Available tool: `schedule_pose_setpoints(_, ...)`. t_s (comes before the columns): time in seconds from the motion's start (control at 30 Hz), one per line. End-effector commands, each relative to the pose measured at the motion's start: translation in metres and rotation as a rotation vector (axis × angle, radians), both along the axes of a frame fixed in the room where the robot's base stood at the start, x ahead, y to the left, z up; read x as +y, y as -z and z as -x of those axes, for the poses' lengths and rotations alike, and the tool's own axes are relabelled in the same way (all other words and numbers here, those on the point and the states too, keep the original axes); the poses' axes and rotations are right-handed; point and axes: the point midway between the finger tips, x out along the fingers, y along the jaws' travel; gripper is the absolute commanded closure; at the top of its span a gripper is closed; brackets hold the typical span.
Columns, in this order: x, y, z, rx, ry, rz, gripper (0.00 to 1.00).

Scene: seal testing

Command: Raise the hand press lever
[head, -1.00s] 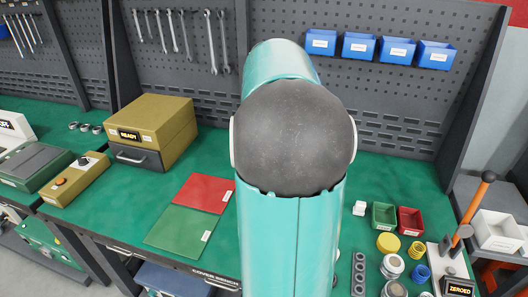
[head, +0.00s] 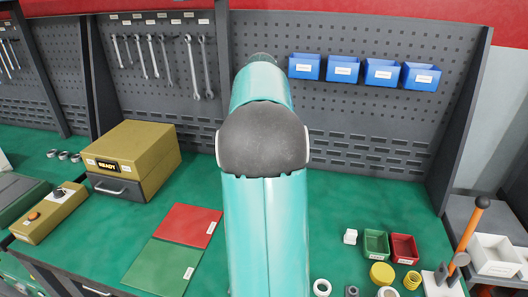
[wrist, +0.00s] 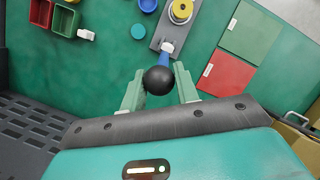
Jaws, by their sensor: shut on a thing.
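In the wrist view, the black ball knob (wrist: 158,80) of the hand press lever sits between the two green fingers of my gripper (wrist: 159,75), which is shut on it. A short blue part (wrist: 166,53) shows just beyond the knob, next to the grey base plate (wrist: 173,29) with a yellow round piece (wrist: 180,11). The knob hides most of the lever's shaft, so its angle cannot be told. In the head view my arm hides the press and my gripper.
Red mat (head: 186,224) and green mat (head: 158,266) lie left of my arm. Green bin (head: 376,244), red bin (head: 404,248), yellow parts and an orange-handled lever (head: 471,225) stand to the right. A READY box (head: 133,158) stands at back left. Blue bins (head: 343,69) hang behind.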

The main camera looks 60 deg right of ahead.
Motion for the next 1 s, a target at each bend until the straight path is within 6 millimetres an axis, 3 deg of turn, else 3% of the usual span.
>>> schedule_pose_setpoints(0.1,-0.013,0.002,0.0,0.001,0.008,0.015,1.0)
schedule_pose_setpoints(0.37,-0.021,0.003,-0.001,0.0,0.01,0.018,1.0)
schedule_pose_setpoints(0.63,-0.018,0.003,-0.004,-0.001,0.004,0.011,0.5)
schedule_pose_setpoints(1.0,-0.019,-0.001,-0.006,-0.002,0.002,0.009,0.48)
